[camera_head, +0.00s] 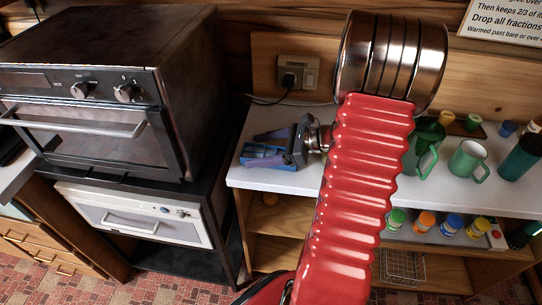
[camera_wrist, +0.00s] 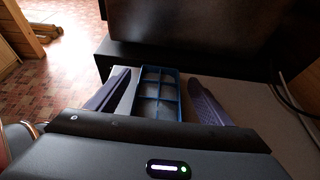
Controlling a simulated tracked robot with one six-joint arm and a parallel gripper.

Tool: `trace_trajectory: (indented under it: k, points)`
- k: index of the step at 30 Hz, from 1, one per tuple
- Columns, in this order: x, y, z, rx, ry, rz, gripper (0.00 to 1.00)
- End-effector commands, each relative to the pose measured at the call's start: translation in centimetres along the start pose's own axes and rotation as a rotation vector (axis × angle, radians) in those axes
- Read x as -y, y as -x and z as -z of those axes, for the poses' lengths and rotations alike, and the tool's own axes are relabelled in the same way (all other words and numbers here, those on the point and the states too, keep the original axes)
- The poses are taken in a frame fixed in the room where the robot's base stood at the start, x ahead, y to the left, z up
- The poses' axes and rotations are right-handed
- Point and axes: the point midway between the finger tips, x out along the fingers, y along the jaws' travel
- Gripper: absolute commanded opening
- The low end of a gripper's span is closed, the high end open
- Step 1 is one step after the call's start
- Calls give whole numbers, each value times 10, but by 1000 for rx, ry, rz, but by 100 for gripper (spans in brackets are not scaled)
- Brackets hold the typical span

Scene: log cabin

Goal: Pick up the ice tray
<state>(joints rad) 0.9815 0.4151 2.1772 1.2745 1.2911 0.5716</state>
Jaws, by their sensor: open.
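The ice tray (camera_wrist: 157,94) is blue with pale compartments. In the wrist view it lies on the white counter between the two purple fingers of my gripper (camera_wrist: 160,98). The fingers are spread, with a gap on the right side wider than on the left. In the head view the blue tray (camera_head: 264,158) shows at the left end of the counter, partly hidden by my gripper (camera_head: 270,146). My gripper is open and holds nothing. I cannot tell how high the fingers are above the counter.
A dark oven (camera_head: 110,90) stands left of the white counter (camera_head: 290,180), above a white appliance (camera_head: 140,215). Green mugs (camera_head: 467,162) and a dark bottle (camera_head: 520,158) stand at the right. A socket with a plug and cord (camera_head: 297,74) is on the wall behind.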

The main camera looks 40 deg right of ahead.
Motion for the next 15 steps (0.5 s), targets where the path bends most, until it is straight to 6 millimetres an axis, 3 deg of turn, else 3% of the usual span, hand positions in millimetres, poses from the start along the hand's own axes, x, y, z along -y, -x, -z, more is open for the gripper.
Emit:
trace_trajectory:
  k: [4,15]
  points:
    - [0,-10,0,-1,1,-1,73]
    - [0,-10,0,-1,1,0,73]
